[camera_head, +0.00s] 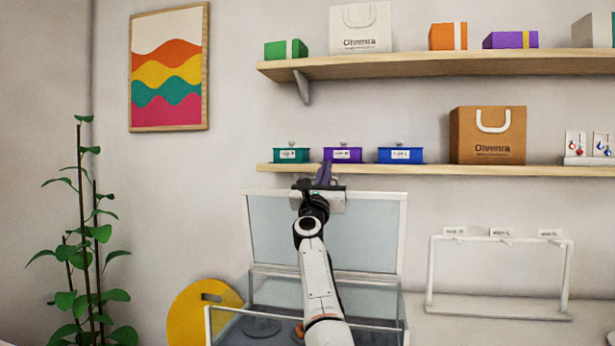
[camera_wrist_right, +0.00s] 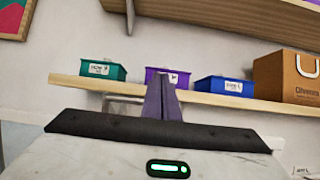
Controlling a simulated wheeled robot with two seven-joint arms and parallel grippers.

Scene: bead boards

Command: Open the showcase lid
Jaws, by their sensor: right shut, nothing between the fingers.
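The glass showcase (camera_head: 379,306) stands on the counter, with a white frame and clear sides. Its lid (camera_head: 270,228) is raised upright at the back, leaning near the wall, and the top of the case looks open. My right gripper (camera_head: 324,172) is in front of the lid's upper edge, pointing toward the lower shelf. Its fingers are shut and empty, and they also show in the right wrist view (camera_wrist_right: 162,98). Whether it touches the lid cannot be told. My right arm hides part of the lid and case. My left gripper is not in view.
The lower shelf (camera_head: 420,170) holds a green box (camera_head: 291,156), a purple box (camera_head: 343,155), a blue box (camera_head: 400,156) and a brown bag (camera_head: 488,136). A white display rack (camera_head: 432,270) stands right of the case. A yellow round board (camera_head: 195,305) and a plant (camera_head: 82,250) are at left.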

